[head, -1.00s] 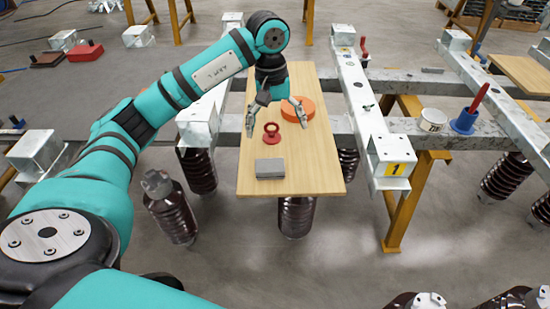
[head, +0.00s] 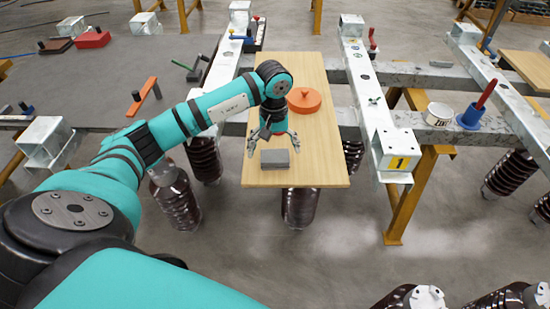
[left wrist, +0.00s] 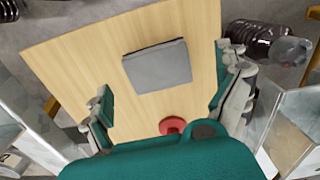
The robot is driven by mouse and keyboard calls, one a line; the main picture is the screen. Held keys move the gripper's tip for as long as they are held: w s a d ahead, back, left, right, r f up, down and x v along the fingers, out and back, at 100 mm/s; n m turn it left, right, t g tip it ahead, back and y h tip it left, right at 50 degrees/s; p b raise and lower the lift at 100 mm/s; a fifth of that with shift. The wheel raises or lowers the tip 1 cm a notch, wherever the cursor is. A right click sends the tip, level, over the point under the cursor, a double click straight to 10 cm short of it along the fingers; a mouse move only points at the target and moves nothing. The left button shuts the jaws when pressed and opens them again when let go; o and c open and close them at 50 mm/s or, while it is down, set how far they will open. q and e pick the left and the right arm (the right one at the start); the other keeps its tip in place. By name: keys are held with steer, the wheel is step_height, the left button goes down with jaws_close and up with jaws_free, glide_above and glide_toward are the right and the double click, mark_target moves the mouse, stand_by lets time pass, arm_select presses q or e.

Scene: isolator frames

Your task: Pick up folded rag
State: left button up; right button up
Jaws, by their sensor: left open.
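The folded rag (head: 275,158) is a small grey block-shaped bundle lying flat on the wooden board (head: 310,178), near its front edge. My left gripper (head: 274,147) is open and empty, just above and behind the rag in the head view. In the left wrist view the rag (left wrist: 157,64) lies beyond the fingertips, between the lines of the two open fingers (left wrist: 165,85). The gap between fingers and rag is hard to judge. My right gripper is not in view.
A red round item (left wrist: 172,125) shows on the board in the left wrist view. Metal beams (head: 375,105) flank the board. A white cup (head: 438,114) and blue holder (head: 470,118) stand right.

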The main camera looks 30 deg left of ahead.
mark_target(275, 157)
arm_select(q)
step_height(275, 157, down, 4)
steer(key=shift+w+d+f, duration=0.1)
steer(key=c, duration=1)
steer(key=shift+o, duration=0.2)
steer(key=shift+r+p, duration=0.55)
steer(key=shift+r, duration=0.15)
steer(key=r+p, duration=0.1)
steer(key=s+r, duration=0.1)
steer(key=shift+r+p, duration=0.3)
steer(key=shift+p, duration=0.05)
steer(key=s, duration=0.5)
steer(key=s+d+p, duration=0.1)
steer(key=s, duration=0.4)
steer(key=s+r, duration=0.1)
steer(key=s, duration=0.4)
steer(key=shift+d+p, duration=0.35)
steer(key=shift+d, duration=0.05)
